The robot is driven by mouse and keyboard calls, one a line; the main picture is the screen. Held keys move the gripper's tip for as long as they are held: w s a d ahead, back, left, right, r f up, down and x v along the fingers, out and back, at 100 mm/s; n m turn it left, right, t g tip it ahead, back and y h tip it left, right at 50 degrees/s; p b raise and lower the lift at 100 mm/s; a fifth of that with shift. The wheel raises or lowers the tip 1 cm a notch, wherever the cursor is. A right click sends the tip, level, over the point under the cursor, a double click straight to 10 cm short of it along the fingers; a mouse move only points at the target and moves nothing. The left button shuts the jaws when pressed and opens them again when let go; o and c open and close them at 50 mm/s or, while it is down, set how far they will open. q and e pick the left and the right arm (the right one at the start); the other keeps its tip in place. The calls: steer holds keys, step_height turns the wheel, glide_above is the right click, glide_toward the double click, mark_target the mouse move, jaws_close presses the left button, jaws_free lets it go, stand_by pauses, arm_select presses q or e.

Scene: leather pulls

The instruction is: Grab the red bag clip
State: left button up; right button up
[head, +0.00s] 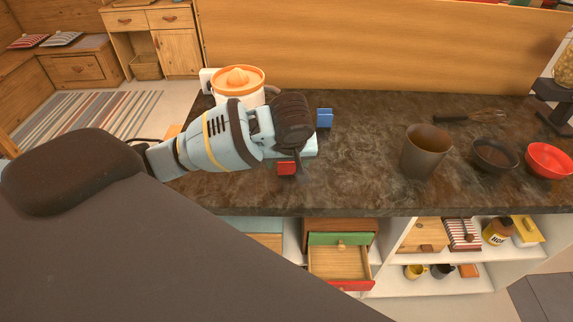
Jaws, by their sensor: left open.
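The red bag clip (287,168) lies on the dark stone countertop (350,150), near its front edge. It looks like a small red block. My left gripper (299,160) is open and hangs just above and beside the clip, with a dark finger close to its right end. I cannot tell whether the finger touches it. Part of the clip's far side may be hidden by the gripper. My right gripper does not show.
A blue clip (324,118) lies behind the gripper. An orange-topped juicer (238,82) stands at the back left. A brown cup (424,150), dark bowl (494,155), red bowl (548,160) and whisk (470,117) are to the right. An open drawer (340,263) juts out below.

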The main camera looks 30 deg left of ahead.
mark_target(287, 164)
arm_select(q)
steer(key=x, duration=0.4)
steer(key=shift+a+f, duration=0.2)
steer(key=c, duration=1)
steer(key=shift+c, duration=0.2)
steer(key=shift+r, duration=0.5)
steer(key=v, duration=0.2)
steer(key=shift+w+d+r, duration=0.2)
steer(key=shift+d+r, duration=0.05)
steer(key=shift+r, duration=0.1)
steer(key=s+d+r, duration=0.1)
steer(key=s+d, duration=0.6)
steer(key=d, duration=0.6)
steer(key=shift+s+r, duration=0.2)
steer(key=shift+s, duration=0.15)
